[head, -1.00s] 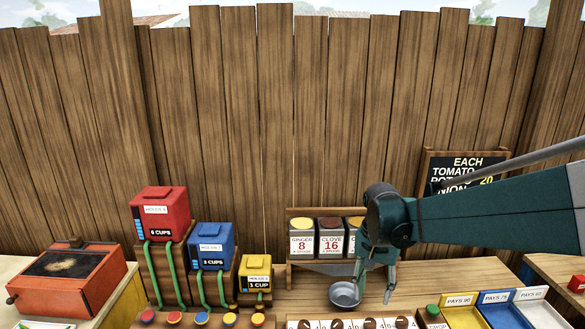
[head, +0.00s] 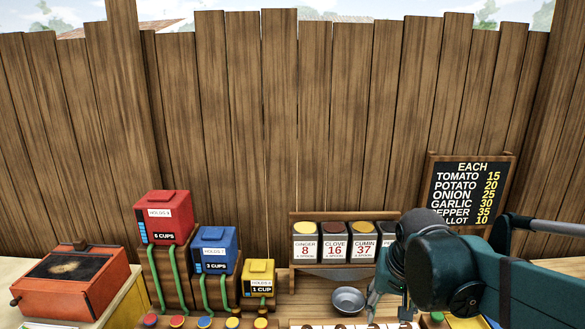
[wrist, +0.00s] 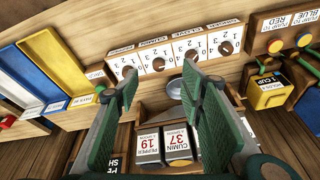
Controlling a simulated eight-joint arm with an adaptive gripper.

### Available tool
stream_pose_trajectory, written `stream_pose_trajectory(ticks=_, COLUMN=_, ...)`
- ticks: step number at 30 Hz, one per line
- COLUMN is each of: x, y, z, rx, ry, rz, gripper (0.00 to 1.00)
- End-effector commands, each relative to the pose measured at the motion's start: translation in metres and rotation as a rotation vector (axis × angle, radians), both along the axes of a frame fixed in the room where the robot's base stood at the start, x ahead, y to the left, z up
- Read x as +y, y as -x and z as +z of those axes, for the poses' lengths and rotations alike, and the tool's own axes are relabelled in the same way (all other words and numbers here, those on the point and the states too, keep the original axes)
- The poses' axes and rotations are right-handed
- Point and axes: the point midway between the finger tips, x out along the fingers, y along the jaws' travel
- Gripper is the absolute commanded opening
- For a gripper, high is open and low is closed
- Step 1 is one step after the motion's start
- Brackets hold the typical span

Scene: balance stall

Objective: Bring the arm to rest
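My gripper (head: 390,303) is low at the right of the head view, in front of the right end of the spice rack. In the wrist view its two green fingers (wrist: 158,82) stand wide apart with nothing between them. A small metal bowl (head: 348,300) sits on the counter just left of my gripper, apart from it. The bowl is partly hidden behind a finger in the wrist view (wrist: 174,88). My arm reaches in from the right edge of the head view.
Spice bins (head: 335,240) stand behind the bowl. Red (head: 163,217), blue (head: 213,248) and yellow (head: 258,277) dispensers stand left, with an orange box (head: 73,280) beyond. A price board (head: 468,190) leans behind my arm. Coloured trays (wrist: 47,60) and a dial panel (wrist: 160,55) show in the wrist view.

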Motion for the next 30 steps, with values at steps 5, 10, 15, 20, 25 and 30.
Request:
stream_pose_trajectory(ticks=5, x=0.002, y=0.021, z=0.004, rx=-0.052, ry=0.010, rz=0.047, gripper=0.39)
stream_pose_trajectory(ticks=10, x=0.004, y=0.039, z=0.007, rx=-0.100, ry=0.021, rz=0.090, gripper=0.39)
stream_pose_trajectory(ticks=15, x=0.006, y=0.057, z=0.007, rx=-0.150, ry=0.036, rz=0.133, gripper=0.39)
stream_pose_trajectory(ticks=20, x=0.007, y=0.072, z=0.007, rx=-0.197, ry=0.051, rz=0.172, gripper=0.39)
stream_pose_trajectory(ticks=25, x=0.009, y=0.088, z=0.005, rx=-0.246, ry=0.069, rz=0.212, gripper=0.39)
stream_pose_trajectory(ticks=30, x=0.010, y=0.100, z=0.002, rx=-0.285, ry=0.085, rz=0.244, gripper=0.39)
